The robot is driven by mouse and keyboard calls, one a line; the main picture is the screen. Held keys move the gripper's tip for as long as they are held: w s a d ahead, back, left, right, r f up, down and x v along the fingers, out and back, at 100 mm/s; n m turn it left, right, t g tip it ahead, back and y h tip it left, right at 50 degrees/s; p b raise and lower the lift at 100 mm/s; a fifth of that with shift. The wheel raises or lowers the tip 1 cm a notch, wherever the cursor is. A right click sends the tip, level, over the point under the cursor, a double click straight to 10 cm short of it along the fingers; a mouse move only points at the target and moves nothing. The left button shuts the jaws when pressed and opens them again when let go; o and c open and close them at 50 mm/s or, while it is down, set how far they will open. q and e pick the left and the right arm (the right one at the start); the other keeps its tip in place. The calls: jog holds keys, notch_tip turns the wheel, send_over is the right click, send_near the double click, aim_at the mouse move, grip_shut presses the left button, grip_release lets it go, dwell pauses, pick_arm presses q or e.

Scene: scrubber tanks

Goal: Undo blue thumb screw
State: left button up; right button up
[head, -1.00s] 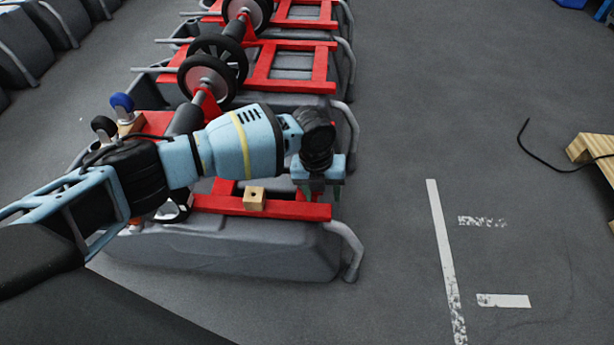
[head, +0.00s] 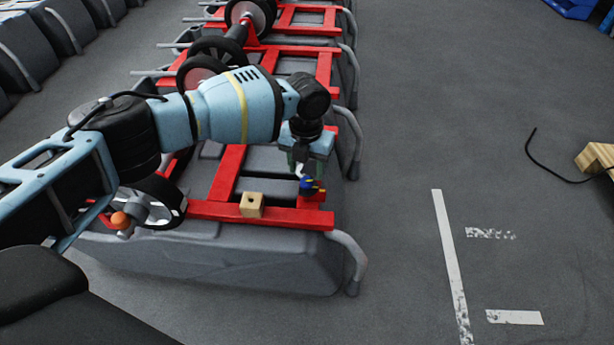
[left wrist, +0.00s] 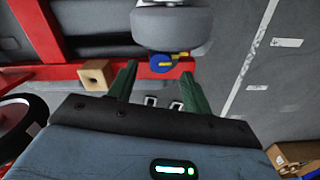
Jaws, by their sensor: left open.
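The blue thumb screw (head: 306,185), with yellow beside it, sits at the right end of the near red frame (head: 285,216). My left gripper (head: 303,165) points down just above and behind it in the head view. In the left wrist view, the blue thumb screw (left wrist: 160,64) shows just beyond and between the two green fingertips of my left gripper (left wrist: 157,74). The jaws are open, with nothing visibly between them. A rounded grey part (left wrist: 172,25) partly covers the area above the screw. My right gripper is not in view.
A wooden block with a hole (head: 251,205) sits on the red frame, left of the screw. The grey tank (head: 220,255) has a bent grey handle (head: 350,255). An orange knob (head: 120,220) is further left.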

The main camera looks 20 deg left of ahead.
aim_at(307, 180)
pick_arm(q)
jog(key=shift+f+b, duration=0.3)
jog(key=shift+f, duration=1.45)
jog(key=c, duration=1)
